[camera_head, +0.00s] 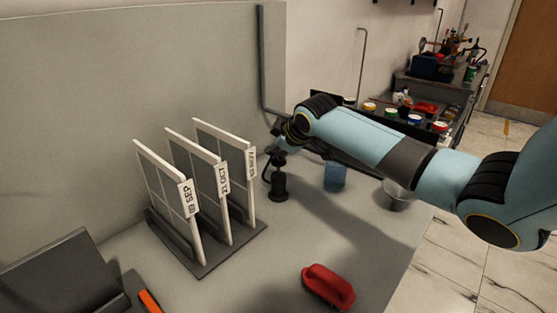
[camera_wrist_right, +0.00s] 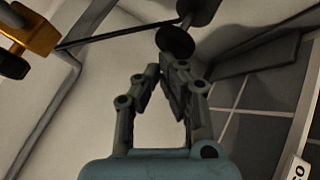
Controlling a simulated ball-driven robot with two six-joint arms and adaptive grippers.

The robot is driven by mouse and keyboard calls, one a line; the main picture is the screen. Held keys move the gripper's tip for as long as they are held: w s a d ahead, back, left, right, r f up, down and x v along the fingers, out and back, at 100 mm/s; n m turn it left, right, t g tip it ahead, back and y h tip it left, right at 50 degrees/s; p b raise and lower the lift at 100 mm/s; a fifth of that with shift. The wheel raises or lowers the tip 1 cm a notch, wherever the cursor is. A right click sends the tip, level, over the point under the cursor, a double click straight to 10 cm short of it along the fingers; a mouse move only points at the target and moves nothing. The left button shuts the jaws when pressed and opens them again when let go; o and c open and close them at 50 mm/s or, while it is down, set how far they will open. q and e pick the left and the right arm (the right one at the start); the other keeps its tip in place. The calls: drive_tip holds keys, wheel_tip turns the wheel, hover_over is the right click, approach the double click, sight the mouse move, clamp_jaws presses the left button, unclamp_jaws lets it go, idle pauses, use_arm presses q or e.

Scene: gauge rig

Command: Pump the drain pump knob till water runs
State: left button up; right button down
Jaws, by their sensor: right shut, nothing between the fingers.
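The drain pump (camera_head: 279,187) is a small black upright cylinder with a narrower top, on the grey bench right of the panel rack. Its dark round knob shows in the right wrist view (camera_wrist_right: 175,42), just beyond my fingertips. My right gripper (camera_head: 277,150) is at the top of the pump, partly hidden by its own arm. In the right wrist view the fingers (camera_wrist_right: 162,72) are drawn together with nothing between them. I cannot tell whether they touch the knob. No running water is visible. My left gripper is not in view.
A rack (camera_head: 205,262) holds upright white-framed panels close left of the pump. A blue cup (camera_head: 334,177) and a clear cup (camera_head: 397,196) stand to the right, under my arm. A red brush (camera_head: 328,287) lies in front. A brass part (camera_wrist_right: 35,28) with a thin rod shows in the wrist view.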

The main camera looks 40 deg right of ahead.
sight(276, 160)
drive_tip(key=shift+f+b, duration=0.55)
drive_tip(key=shift+f, duration=0.75)
idle(0.8)
drive_tip(key=shift+r, duration=0.1)
drive_tip(key=shift+r+p, duration=1.7)
drive_tip(key=shift+p, duration=0.3)
wheel_tip(276, 160, up, 5)
drive_tip(key=p, duration=0.5)
idle(1.2)
